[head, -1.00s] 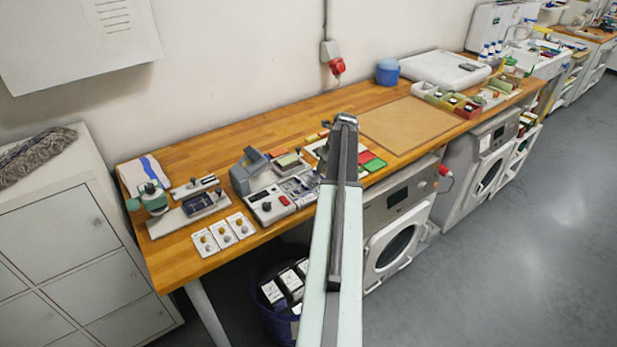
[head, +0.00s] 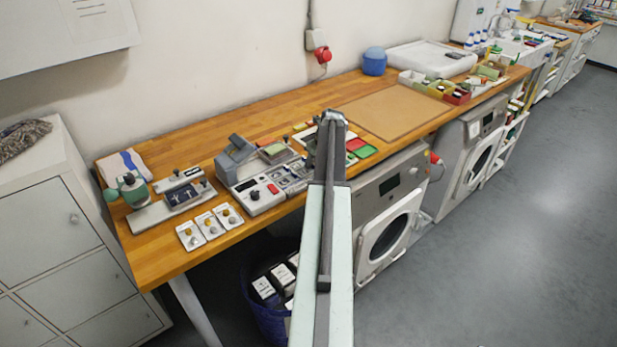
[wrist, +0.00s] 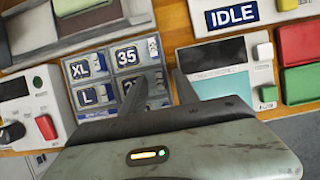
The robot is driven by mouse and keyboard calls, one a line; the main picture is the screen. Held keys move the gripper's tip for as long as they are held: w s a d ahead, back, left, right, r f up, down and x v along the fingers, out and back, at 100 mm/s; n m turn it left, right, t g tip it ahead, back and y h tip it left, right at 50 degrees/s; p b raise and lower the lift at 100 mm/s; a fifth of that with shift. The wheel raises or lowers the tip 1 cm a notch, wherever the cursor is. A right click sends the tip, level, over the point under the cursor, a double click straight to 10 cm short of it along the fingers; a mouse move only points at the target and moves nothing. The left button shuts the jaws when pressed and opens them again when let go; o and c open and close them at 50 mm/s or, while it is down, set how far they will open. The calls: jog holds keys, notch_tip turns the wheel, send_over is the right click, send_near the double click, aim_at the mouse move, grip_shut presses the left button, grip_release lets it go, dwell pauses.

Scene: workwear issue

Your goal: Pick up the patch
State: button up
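Several size patches lie in a grey compartment tray, seen close in the wrist view: a patch marked XL (wrist: 80,70), one marked 35 (wrist: 126,56), one marked L (wrist: 87,96) and one partly hidden by my finger. Which of them is the patch I cannot tell. In the head view the tray (head: 291,177) sits on the wooden bench, left of my arm. My gripper (wrist: 160,90) has its two dark fingers apart, with nothing seen between them. The left finger overlaps the tray's right side; the right finger is beside a teal-and-white device (wrist: 220,86). In the head view my gripper (head: 332,120) is seen end-on.
A control box with a red button (wrist: 45,127) stands left of the tray. An IDLE display (wrist: 233,15) and red and green blocks (wrist: 300,85) are to the right. A brown board (head: 400,110) lies flat further along the bench.

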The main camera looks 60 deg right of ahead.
grip_shut()
jog(key=shift+r+p, duration=0.55)
jog(key=shift+p, duration=0.25)
notch_tip(320, 180, up, 4)
jog(key=p, duration=0.3)
jog(key=shift+f, duration=0.25)
jog(key=s+a, duration=0.4)
jog(key=s, duration=1.1)
jog(key=shift+s+r+p, duration=0.2)
jog(key=shift+s+p, duration=0.05)
jog(key=shift+p, duration=0.15)
